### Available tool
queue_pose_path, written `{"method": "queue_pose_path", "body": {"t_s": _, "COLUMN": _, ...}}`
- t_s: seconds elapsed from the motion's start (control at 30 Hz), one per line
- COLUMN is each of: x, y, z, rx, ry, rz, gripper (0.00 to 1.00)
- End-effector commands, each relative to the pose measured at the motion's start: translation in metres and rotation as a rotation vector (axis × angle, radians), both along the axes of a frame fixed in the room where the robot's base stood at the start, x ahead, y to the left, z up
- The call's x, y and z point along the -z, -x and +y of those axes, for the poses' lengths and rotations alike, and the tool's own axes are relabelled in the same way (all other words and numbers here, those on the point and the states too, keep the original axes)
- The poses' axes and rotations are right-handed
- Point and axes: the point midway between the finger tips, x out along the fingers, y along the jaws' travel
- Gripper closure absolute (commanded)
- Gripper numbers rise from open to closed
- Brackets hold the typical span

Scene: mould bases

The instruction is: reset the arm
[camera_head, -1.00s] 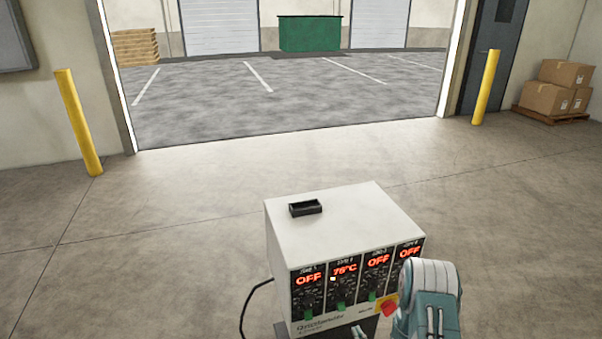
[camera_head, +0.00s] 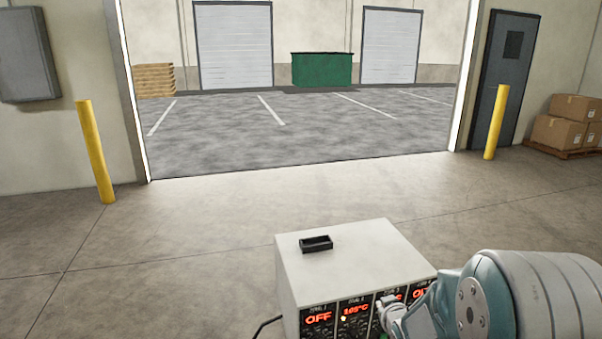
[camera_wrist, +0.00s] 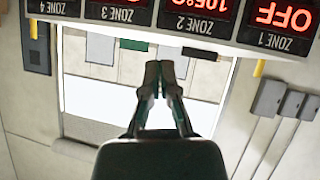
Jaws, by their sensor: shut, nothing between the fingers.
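My arm shows at the lower right of the head view, with teal and white links in front of the controller box. My gripper (camera_wrist: 162,75) is in the middle of the wrist view, its two dark fingers shut with nothing between them. The white controller box (camera_head: 350,255) stands in front of me. Its front panel shows upside down along the top of the wrist view (camera_wrist: 170,28). Zone 1 reads OFF and zone 2 reads about 105°C. The fingers appear below the panel in that picture; I cannot tell whether they are apart from it. My links hide part of the panel.
Yellow posts (camera_head: 96,150) (camera_head: 496,122) flank the wide doorway. Cardboard boxes (camera_head: 566,124) are stacked at the right. A green dumpster (camera_head: 321,69) stands outside. The floor beyond the box is clear.

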Motion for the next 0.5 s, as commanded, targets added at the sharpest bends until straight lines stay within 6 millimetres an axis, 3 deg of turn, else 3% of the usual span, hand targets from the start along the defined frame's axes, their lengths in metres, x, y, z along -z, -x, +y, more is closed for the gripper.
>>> {"method": "queue_pose_path", "body": {"t_s": 0.1, "x": -0.031, "y": 0.016, "z": 0.001, "rx": 0.034, "ry": 0.006, "rz": 0.043, "gripper": 1.00}}
{"method": "queue_pose_path", "body": {"t_s": 0.27, "x": -0.064, "y": 0.045, "z": 0.003, "rx": 0.081, "ry": 0.000, "rz": 0.114, "gripper": 1.00}}
{"method": "queue_pose_path", "body": {"t_s": 0.5, "x": -0.106, "y": 0.100, "z": 0.010, "rx": 0.143, "ry": -0.027, "rz": 0.222, "gripper": 1.00}}
